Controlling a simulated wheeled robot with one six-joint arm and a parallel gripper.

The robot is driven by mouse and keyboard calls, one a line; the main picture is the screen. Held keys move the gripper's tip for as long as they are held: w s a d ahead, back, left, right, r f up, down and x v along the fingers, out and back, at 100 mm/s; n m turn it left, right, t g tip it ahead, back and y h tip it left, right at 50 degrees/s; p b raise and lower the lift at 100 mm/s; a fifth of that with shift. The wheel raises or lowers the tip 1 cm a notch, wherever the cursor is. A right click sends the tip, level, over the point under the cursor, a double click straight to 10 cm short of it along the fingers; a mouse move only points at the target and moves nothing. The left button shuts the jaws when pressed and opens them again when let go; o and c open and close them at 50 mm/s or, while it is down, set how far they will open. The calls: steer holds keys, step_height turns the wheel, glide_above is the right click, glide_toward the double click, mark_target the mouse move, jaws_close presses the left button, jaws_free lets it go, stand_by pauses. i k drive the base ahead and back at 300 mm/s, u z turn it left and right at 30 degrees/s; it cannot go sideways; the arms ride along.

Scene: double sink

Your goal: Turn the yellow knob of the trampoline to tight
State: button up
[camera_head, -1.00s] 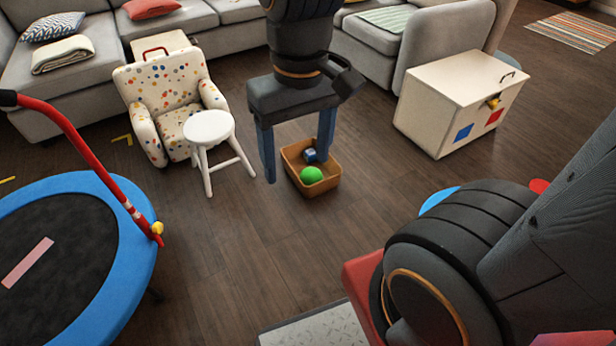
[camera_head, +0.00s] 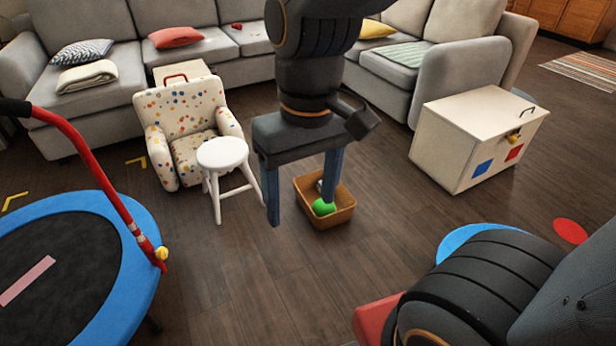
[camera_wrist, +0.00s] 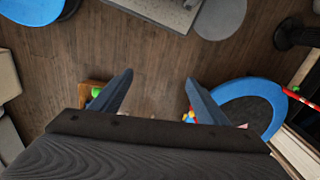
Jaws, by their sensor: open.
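The trampoline (camera_head: 141,273) stands at the left in the head view, with a blue rim, a black mat and a red handlebar. Its yellow knob (camera_head: 161,253) sits low on the red post (camera_head: 113,196) by the rim; which setting it shows is too small to tell. The blue rim also shows at the right of the wrist view (camera_wrist: 277,92). My gripper (camera_head: 306,213) is open and empty, fingers pointing down, in the middle of the head view, right of the knob and well apart from it. The fingers also show in the wrist view (camera_wrist: 158,82).
A white stool (camera_head: 222,153) and a dotted armchair (camera_head: 183,120) stand behind and left of my gripper. A tan bin (camera_head: 334,218) with a green ball is on the floor near the fingers. A white chest (camera_head: 457,140) is at right. Floor between trampoline and bin is clear.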

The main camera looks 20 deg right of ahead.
mark_target(162, 253)
steer(key=u, duration=1.8)
